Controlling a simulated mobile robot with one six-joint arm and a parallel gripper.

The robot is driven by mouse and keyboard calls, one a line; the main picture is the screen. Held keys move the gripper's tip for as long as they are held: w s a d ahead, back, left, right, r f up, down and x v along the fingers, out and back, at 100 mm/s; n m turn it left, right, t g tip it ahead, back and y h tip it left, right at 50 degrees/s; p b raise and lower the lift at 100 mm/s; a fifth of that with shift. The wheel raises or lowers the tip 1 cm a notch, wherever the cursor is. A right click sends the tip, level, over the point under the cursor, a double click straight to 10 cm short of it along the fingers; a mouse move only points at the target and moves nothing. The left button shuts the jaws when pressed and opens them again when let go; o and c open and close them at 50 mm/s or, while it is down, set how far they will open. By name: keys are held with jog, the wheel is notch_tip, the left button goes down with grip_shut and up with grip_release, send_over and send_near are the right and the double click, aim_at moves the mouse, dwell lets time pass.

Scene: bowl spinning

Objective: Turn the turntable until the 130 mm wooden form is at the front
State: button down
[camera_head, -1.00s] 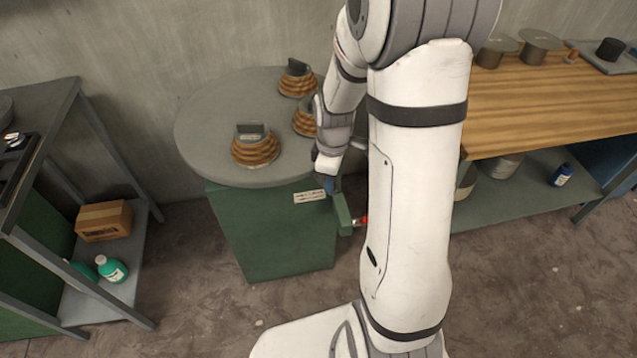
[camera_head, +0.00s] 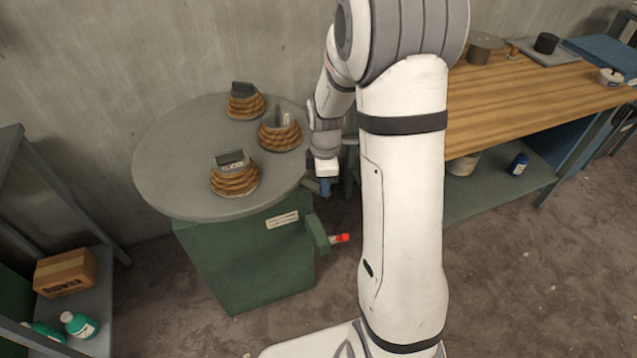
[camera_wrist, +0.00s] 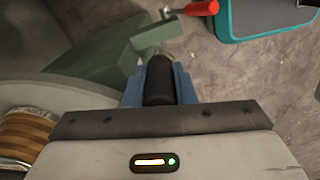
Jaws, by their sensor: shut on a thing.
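The turntable (camera_head: 165,165) is a round grey disc on a green cabinet (camera_head: 245,265). Three ribbed wooden forms stand on it: one at the back (camera_head: 245,107), one at the right (camera_head: 280,137) and one nearer the front (camera_head: 234,180). Each has a dark upright piece on top. I cannot read which form is 130 mm. My gripper (camera_head: 325,188) is at the disc's right edge. In the wrist view its blue fingers are shut on a black handle (camera_wrist: 159,80). One form (camera_wrist: 25,135) shows at the left of that view.
A green bracket with a red-tipped lever (camera_head: 342,238) sticks out from the cabinet's right side. A wooden workbench (camera_head: 530,95) stands at the right. A shelf with a cardboard box (camera_head: 65,272) and green bottles (camera_head: 80,325) stands at the left.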

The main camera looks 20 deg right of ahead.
jog(key=c, duration=1.2)
grip_release()
jog(key=shift+s, duration=0.1)
notch_tip(320, 180, up, 7)
jog(key=shift+r, duration=0.4)
